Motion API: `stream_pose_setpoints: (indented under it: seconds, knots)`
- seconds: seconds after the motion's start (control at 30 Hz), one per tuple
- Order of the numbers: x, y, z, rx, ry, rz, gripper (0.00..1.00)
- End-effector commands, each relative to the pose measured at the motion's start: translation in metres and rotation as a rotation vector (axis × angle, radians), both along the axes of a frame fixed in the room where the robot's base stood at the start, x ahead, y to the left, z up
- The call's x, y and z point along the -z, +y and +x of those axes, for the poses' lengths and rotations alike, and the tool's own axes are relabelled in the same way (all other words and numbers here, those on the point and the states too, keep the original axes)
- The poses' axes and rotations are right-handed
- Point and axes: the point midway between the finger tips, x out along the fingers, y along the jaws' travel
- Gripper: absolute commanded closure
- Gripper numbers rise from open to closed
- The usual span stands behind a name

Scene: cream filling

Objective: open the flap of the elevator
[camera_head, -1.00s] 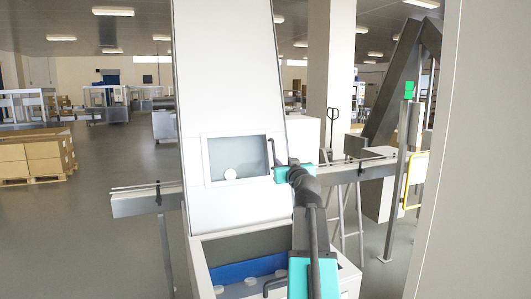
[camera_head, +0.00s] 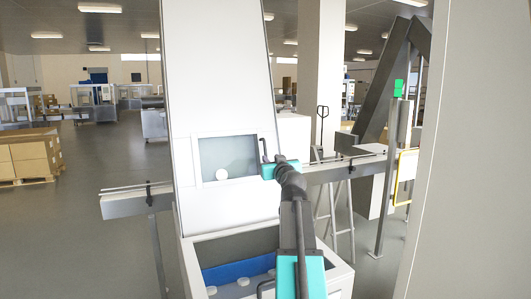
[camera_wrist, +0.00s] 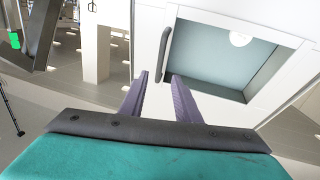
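The elevator (camera_head: 210,60) is a tall white sloping housing in the middle of the head view. Its flap (camera_head: 240,153) is a framed greyish window, and it looks closed. In the wrist view the flap (camera_wrist: 225,65) fills the upper right, and its dark upright handle (camera_wrist: 163,56) is on its left side. My gripper (camera_wrist: 158,88) is open. Its two purple fingers point toward the handle, whose lower end appears in line with the gap between them. I cannot tell whether they touch it. In the head view my gripper (camera_head: 267,169) is beside the flap's right edge.
Below the flap, the elevator's hopper (camera_head: 195,272) has a blue inside and white round pieces. A conveyor rail (camera_head: 125,205) runs to the left, another to the right. A grey post or wall (camera_head: 465,160) stands close at right. The floor at left is open.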

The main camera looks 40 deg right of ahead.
Motion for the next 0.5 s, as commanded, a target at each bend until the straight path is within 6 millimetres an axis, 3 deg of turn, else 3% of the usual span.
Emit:
stream_pose_setpoints:
  seconds: [0.5]
  knots:
    - [-0.001, -0.031, 0.046, 0.000, 0.001, 0.002, 0.70]
